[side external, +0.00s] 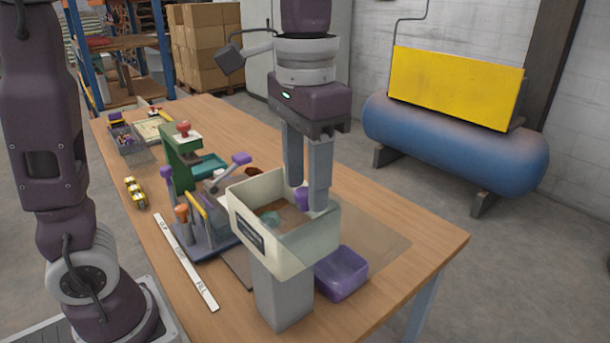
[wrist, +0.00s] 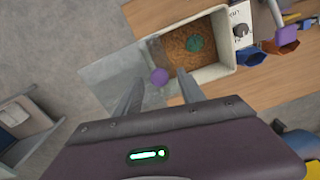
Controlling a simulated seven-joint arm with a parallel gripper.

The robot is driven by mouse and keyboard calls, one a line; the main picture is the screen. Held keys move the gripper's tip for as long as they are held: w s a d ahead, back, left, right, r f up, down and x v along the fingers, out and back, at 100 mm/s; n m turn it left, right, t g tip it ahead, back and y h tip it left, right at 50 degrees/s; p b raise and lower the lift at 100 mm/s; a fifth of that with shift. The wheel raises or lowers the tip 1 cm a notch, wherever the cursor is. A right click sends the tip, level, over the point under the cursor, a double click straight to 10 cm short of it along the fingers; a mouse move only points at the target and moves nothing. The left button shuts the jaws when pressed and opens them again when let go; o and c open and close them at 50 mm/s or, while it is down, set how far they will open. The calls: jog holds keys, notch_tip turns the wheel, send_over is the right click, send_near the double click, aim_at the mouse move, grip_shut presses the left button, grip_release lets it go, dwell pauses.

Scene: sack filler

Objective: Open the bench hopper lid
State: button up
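The bench hopper (side external: 285,252) is a cream open-topped box on a grey pedestal at the table's near end. In the wrist view, its rim (wrist: 222,73) surrounds brown granular contents and a green object. The lid looks like a clear panel (wrist: 112,77) reaching out beyond one side of the hopper, which leaves much of the opening uncovered. It also shows faintly in the side view (side external: 375,235). A purple knob (wrist: 159,76) sits near the panel's hopper-side edge. My gripper (side external: 306,196) is open, pointing down, with its fingers apart on either side of the knob (side external: 302,197).
A purple bin (side external: 342,273) stands beside the pedestal. A fixture with purple and orange handles (side external: 207,232), a green press (side external: 181,165) and a white labelled strip (side external: 188,265) lie to the left. The table's right end (side external: 435,240) is mostly clear.

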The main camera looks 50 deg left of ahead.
jog(key=shift+r, duration=0.1)
notch_tip(320, 180, up, 7)
jog(key=shift+f, duration=0.1)
dwell(0.3)
jog(key=s+a+f+n+t, duration=0.2)
jog(key=s+a+f+t, duration=0.3)
jog(key=s+a+f, duration=0.3)
jog(key=s+f, duration=0.3)
jog(key=s, duration=0.1)
jog(key=shift+s+f+t, duration=0.2)
jog(key=shift+s+t, duration=0.05)
jog(key=shift+t, duration=0.05)
